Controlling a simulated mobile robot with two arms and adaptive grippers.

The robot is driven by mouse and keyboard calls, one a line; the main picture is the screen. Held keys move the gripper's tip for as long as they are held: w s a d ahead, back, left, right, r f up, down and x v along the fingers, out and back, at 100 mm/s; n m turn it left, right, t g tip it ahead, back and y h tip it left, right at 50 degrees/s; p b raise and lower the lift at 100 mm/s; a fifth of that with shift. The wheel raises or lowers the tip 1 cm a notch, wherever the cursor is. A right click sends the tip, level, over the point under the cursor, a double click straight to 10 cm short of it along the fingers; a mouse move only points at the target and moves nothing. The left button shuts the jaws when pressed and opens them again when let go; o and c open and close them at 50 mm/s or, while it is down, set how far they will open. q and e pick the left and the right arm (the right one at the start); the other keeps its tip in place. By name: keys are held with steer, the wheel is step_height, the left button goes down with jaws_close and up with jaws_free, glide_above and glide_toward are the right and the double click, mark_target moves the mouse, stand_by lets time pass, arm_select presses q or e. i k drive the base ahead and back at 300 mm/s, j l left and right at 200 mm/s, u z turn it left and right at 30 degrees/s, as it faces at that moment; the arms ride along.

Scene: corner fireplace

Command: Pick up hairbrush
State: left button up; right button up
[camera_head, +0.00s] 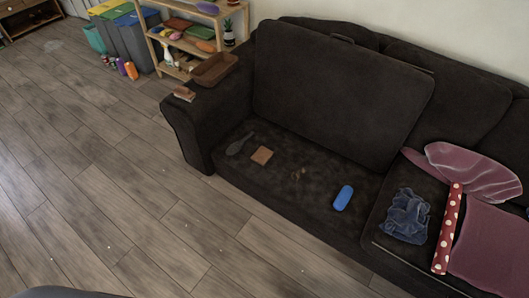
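A dark grey hairbrush (236,148) lies on the left end of the seat of the dark sofa (340,85), near the armrest. It is low in contrast against the seat. A small brown square item (262,156) lies just to its right, apart from it. Neither of my grippers is in the head view.
Along the seat lie a small brown item (297,173), a blue case (343,198), crumpled blue cloth (407,216), a red dotted roll (447,228) and pink cushions (490,245). Shelves (185,40) and bins (135,40) stand behind. The wooden floor (110,190) in front is clear.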

mark_target(236, 148)
steer(key=i+j+z, duration=0.1)
steer(key=i, duration=0.3)
steer(key=i+j, duration=0.25)
steer(key=i, duration=0.15)
steer(key=i+j+z, duration=0.15)
steer(key=i, duration=0.2)
